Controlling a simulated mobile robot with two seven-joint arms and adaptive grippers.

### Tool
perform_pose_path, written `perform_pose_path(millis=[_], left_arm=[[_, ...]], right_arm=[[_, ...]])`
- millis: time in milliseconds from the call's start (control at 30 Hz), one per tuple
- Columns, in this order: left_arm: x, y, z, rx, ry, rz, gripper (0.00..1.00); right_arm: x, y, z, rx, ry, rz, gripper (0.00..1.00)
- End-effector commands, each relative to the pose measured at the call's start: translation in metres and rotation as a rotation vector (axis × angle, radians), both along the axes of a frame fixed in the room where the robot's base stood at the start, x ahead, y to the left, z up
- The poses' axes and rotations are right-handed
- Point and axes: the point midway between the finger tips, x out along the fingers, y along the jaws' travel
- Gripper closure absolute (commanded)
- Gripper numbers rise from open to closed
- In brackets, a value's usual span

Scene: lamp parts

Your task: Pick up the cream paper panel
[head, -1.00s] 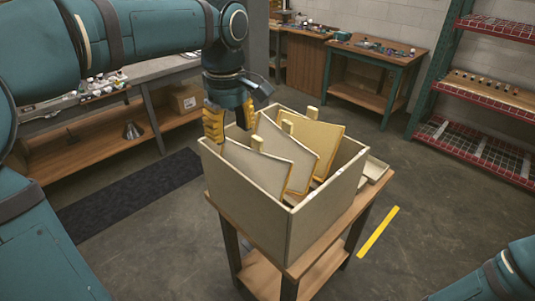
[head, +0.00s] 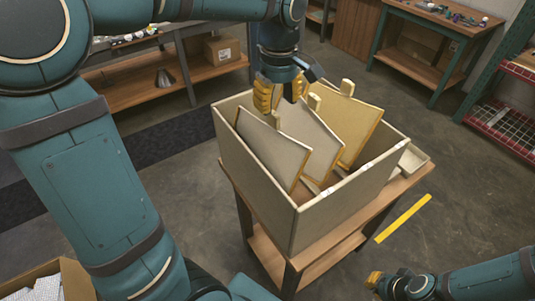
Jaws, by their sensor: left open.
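Three framed panels stand tilted in an open cream box, each with a small wooden tab on its top edge. The front panel (head: 270,148) is greyish white, the middle panel (head: 312,132) is pale off-white, and the back panel (head: 352,122) is a warmer yellowish cream. Their lower parts are hidden by the box wall. My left gripper (head: 281,94) points down, open and empty, over the box's far left side, beside the middle panel's upper edge; I cannot tell whether it touches. My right gripper (head: 374,281) is low at the bottom right, its opening unclear.
The box (head: 255,190) stands on a small wooden table (head: 385,205). A small cream tray (head: 412,160) sits right of the box. A shelf bench (head: 140,85) and another workbench (head: 435,35) stand behind. A cardboard box (head: 50,280) is at the lower left.

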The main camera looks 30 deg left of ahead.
Motion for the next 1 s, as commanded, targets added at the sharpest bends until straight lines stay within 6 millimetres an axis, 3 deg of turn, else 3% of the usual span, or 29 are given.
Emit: perform_pose_path(millis=[233,533,867,1000], left_arm=[[0.0,0.0,-0.018,-0.001,0.001,0.0,0.52],[0.002,0.002,-0.058,-0.001,0.002,0.0,0.52],[0.002,0.002,-0.062,-0.001,-0.001,0.0,0.49],[0.002,0.002,-0.062,0.0,-0.001,0.0,0.98]], right_arm=[[0.0,0.0,-0.003,-0.001,-0.001,0.0,1.0],[0.0,0.0,-0.009,-0.002,-0.001,-0.001,1.0],[0.0,0.001,-0.009,-0.002,-0.001,-0.001,1.0],[0.0,0.001,-0.009,-0.002,-0.001,0.0,1.0]])
